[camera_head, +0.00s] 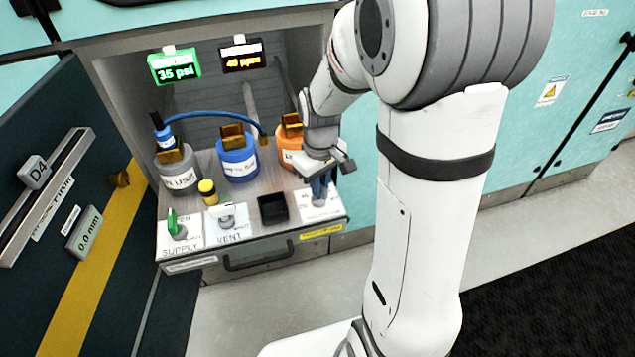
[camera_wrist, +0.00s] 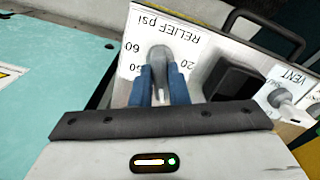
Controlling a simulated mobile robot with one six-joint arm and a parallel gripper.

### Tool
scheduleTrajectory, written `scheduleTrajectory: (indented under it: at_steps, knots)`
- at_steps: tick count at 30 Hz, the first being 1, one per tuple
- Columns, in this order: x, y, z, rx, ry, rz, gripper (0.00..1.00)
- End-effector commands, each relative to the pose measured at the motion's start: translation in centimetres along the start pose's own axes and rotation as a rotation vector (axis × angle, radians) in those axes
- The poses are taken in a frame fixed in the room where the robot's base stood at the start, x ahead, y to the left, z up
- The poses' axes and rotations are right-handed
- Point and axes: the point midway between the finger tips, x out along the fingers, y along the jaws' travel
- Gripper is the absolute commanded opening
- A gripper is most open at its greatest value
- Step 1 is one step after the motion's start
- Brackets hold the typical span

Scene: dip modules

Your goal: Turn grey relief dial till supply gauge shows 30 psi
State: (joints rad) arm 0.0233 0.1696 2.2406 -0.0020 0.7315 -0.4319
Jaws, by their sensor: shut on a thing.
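The grey relief dial (camera_wrist: 160,58) sits on a white plate (camera_wrist: 133,45) marked "RELIEF psi", with 20 and 60 readable in the wrist view. My gripper (camera_wrist: 164,88) has its blue fingers shut on the dial. In the head view my gripper (camera_head: 321,185) hides the dial at the right end of the drawer shelf. The supply gauge (camera_head: 174,66) is a green-lit display at the top left of the bay. It reads 35 psi.
A second display (camera_head: 242,56) reads about 43 ppm in orange. A green supply valve (camera_head: 176,226) and a white vent valve (camera_head: 227,215) stand left of a black box (camera_head: 273,208). Grey, blue (camera_head: 238,158) and orange bottles stand behind. An open dark door (camera_head: 60,180) is at left.

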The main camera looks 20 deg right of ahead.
Motion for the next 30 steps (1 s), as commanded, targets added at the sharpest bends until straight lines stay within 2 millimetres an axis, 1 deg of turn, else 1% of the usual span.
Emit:
scheduleTrajectory:
  at_steps: [6, 7, 12, 15, 20, 23, 26, 30]
  knots:
    - [-0.2, -0.1, -0.2, 0.001, 0.006, -0.001, 0.0]
    - [-0.2, -0.1, -0.2, 0.001, 0.006, -0.001, 0.16]
    - [-0.1, -0.1, -0.1, 0.001, 0.004, -0.001, 0.3]
    - [-0.1, -0.1, -0.1, 0.001, 0.003, -0.001, 0.36]
    - [-0.1, -0.1, -0.1, 0.001, 0.002, -0.001, 0.36]
    - [-0.4, -0.1, -0.1, 0.001, 0.002, -0.001, 0.36]
    - [-1.5, 0.0, -0.1, 0.001, 0.004, 0.0, 0.36]
    - [-4.1, 0.0, -0.1, 0.001, 0.006, 0.001, 0.36]
